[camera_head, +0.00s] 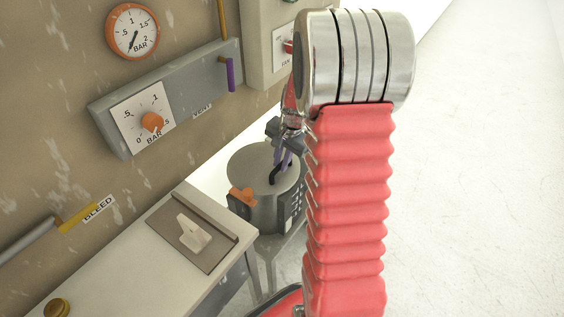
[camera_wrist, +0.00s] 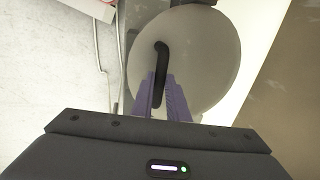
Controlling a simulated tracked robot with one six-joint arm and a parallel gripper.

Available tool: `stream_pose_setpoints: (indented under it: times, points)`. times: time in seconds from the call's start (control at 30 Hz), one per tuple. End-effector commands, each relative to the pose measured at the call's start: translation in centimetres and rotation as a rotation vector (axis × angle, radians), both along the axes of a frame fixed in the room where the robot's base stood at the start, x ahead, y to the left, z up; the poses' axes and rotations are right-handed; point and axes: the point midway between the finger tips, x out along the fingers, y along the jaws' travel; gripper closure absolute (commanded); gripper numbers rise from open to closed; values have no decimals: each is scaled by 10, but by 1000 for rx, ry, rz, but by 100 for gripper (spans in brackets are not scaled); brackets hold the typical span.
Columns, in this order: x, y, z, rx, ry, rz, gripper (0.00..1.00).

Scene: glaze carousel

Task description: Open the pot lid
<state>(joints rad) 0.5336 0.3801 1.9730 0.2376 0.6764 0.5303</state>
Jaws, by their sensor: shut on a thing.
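The grey round pot (camera_head: 262,212) stands on a small stand beside the counter. Its lid (camera_head: 250,165) lies on top, looking level and closed in the head view. In the wrist view the lid (camera_wrist: 205,65) is a pale disc with a black curved handle (camera_wrist: 160,60). My gripper (camera_wrist: 162,95) has its purple fingers closed around the near part of that handle. In the head view my gripper (camera_head: 282,160) reaches down to the lid from above, partly hidden by my red arm. An orange clip or latch (camera_head: 242,196) sits on the pot's left side.
A counter with a white switch (camera_head: 194,232) stands left of the pot. The wall behind carries a gauge (camera_head: 132,31), a grey panel with an orange knob (camera_head: 152,122), and a yellow bleed lever (camera_head: 86,214). The floor at right is clear.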

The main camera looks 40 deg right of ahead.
Motion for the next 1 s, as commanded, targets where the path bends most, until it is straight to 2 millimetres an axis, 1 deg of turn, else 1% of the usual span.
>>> stream_pose_setpoints:
  times: [0.03,0.17,0.37,0.5,0.7,0.8,1.0]
  points:
    - [5,1,6,-2,-9,0,100]
    - [11,3,17,-3,-12,2,100]
    - [27,10,42,-2,-15,4,100]
    - [43,16,62,-3,-17,5,100]
    - [65,26,84,-1,-14,7,100]
    - [76,30,93,0,-13,9,100]
    - [89,36,101,2,-7,9,100]
